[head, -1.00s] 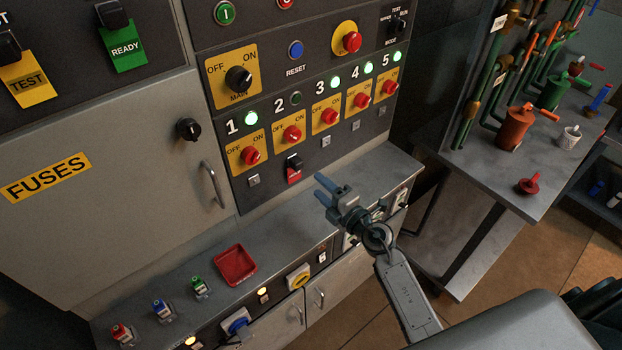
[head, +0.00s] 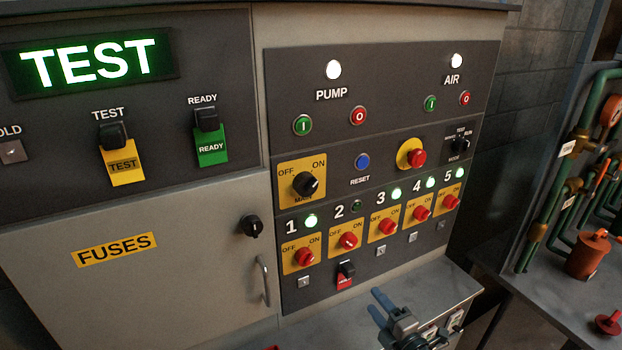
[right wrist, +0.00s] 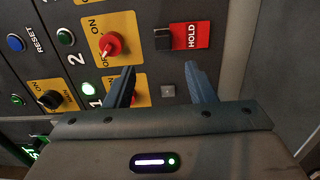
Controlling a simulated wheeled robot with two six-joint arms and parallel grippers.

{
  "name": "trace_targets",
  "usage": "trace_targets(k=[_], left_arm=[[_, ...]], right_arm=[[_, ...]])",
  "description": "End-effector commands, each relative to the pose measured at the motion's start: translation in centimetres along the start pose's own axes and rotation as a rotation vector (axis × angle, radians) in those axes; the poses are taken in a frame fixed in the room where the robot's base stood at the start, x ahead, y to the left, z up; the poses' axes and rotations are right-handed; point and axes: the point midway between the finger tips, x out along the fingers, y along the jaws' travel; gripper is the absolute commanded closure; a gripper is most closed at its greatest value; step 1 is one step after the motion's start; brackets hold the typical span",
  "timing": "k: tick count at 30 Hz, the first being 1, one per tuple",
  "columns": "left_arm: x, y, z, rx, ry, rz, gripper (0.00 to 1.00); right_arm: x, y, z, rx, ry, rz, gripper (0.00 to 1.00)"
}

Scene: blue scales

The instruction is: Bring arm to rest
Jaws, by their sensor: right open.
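My right gripper (head: 380,306) is low in the head view, in front of the control panel and above the grey ledge (head: 330,322). Its blue fingers are apart with nothing between them. In the right wrist view the open fingers (right wrist: 163,84) point at the lower part of the panel. The red HOLD tag (right wrist: 190,36) and its black switch lie beyond the fingertips, apart from them. The HOLD switch also shows in the head view (head: 346,270), left of my gripper. My left gripper is in neither view.
The panel has red knobs (head: 348,240) numbered 1 to 5, a black MAIN knob (head: 306,184) and a blue RESET button (head: 362,161). The green lamp at 2 is dark; the others are lit. A display (head: 92,60) reads TEST. A bench with pipes and an orange-red canister (head: 587,257) stands at the right.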

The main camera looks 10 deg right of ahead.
Motion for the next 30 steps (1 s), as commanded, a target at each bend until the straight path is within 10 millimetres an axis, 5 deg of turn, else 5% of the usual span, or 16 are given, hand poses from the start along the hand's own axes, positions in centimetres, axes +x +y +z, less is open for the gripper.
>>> trace_targets(k=[5,9,15,22,30], left_arm=[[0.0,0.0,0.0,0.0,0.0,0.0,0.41],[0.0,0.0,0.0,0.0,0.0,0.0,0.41],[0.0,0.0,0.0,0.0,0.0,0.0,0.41],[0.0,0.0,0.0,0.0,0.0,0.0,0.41],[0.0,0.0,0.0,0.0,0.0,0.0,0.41]], right_arm=[[-2.4,3.3,2.2,0.153,-0.17,0.136,0.5],[-6.7,5.4,5.7,0.384,-0.421,0.24,0.5],[-13.9,3.2,8.6,0.749,-0.787,0.196,0.5],[-21.3,-2.3,5.5,1.108,-1.09,-0.107,0.5],[-26.4,-5.1,-0.3,1.299,-1.21,-0.456,0.5]])
